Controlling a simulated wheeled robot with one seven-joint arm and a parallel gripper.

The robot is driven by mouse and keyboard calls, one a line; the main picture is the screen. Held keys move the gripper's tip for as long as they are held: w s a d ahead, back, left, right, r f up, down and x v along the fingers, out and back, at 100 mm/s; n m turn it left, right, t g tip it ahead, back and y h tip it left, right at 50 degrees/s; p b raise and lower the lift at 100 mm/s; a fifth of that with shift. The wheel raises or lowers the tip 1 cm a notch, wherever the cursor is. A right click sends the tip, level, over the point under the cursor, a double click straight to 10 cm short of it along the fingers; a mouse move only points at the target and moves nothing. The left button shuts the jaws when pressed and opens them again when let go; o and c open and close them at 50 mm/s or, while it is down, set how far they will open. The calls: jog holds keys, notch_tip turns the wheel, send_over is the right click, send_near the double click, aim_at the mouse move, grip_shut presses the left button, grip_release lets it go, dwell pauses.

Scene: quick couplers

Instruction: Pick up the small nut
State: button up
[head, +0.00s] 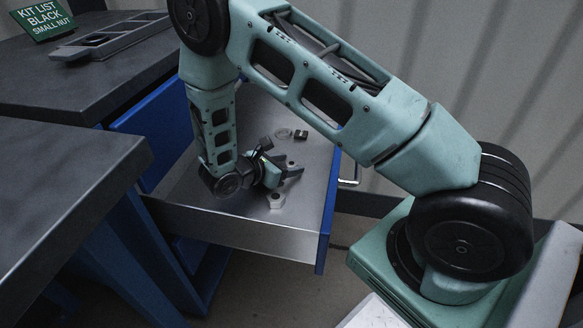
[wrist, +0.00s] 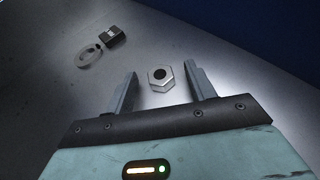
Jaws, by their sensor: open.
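A small silver hexagonal nut (wrist: 160,77) with a dark hole lies flat on the metal drawer floor. In the wrist view it sits between the lines of the two fingers, near their tips, not visibly touched. It also shows in the head view (head: 276,200), just below my gripper (head: 286,172). In the wrist view my gripper (wrist: 160,84) is open and empty, with one finger to each side of the nut. The exact height of the fingertips above the floor is hard to tell.
The nut is in a pulled-out drawer (head: 235,226) with a blue front. A black block (head: 301,134) and a pale ring (head: 284,133) lie farther back in it. A grey tray (head: 112,37) and a green kit-list sign (head: 43,19) stand on the dark worktop (head: 60,85).

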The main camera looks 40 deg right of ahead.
jog(key=shift+d, duration=0.15)
jog(key=c, duration=1.1)
